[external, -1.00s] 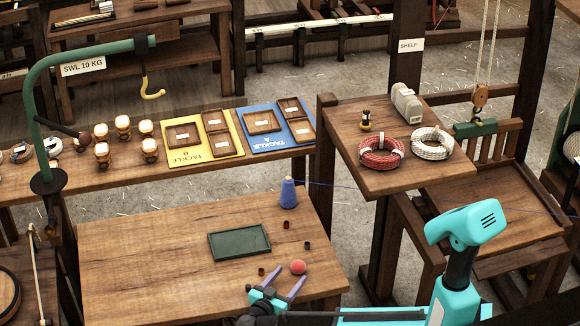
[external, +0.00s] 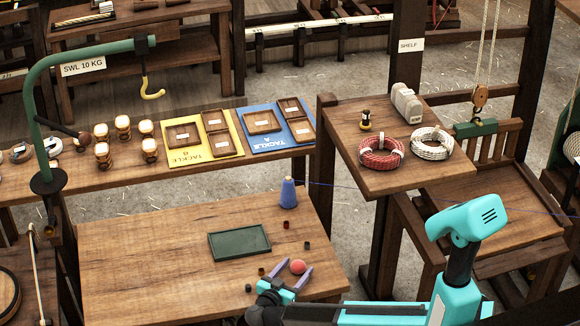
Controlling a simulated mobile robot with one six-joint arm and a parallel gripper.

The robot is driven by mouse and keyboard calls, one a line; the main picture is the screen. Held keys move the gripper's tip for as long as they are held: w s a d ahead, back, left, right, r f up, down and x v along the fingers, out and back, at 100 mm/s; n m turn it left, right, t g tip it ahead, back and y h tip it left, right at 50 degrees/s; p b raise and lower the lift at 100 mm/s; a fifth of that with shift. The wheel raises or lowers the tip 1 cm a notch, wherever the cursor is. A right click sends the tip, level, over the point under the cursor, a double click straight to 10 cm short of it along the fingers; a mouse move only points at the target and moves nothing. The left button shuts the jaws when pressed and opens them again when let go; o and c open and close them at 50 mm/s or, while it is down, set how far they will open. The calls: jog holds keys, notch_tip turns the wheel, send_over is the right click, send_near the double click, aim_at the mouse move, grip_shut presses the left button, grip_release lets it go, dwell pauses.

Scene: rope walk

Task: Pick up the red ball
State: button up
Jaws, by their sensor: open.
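The red ball (external: 298,267) lies on the wooden table near its front right. My gripper (external: 289,270) is open, with its two purple fingers pointing away from the camera. The ball shows between the fingertips, with one finger to its left and one to its right. I cannot tell whether either finger touches the ball, or how high the fingers are above the table.
A dark green tray (external: 239,242) lies left of and behind the ball. A blue cone-shaped spool (external: 288,193) stands at the table's back right. Several small dark pieces lie around the ball, including a reddish one (external: 286,225). The table's left part is clear.

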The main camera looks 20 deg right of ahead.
aim_at(296, 272)
dwell(0.4)
jog(key=c, duration=1.1)
jog(key=shift+r, duration=0.1)
jog(key=shift+r, duration=0.8)
jog(key=shift+s+r+b, duration=0.1)
jog(key=shift+r+b, duration=0.3)
jog(key=shift+r, duration=0.55)
jog(key=s+d+r, duration=0.1)
jog(key=s+d, duration=0.6)
jog(key=s, duration=0.4)
jog(key=shift+s+d+r, duration=0.2)
jog(key=shift+d+r, duration=0.05)
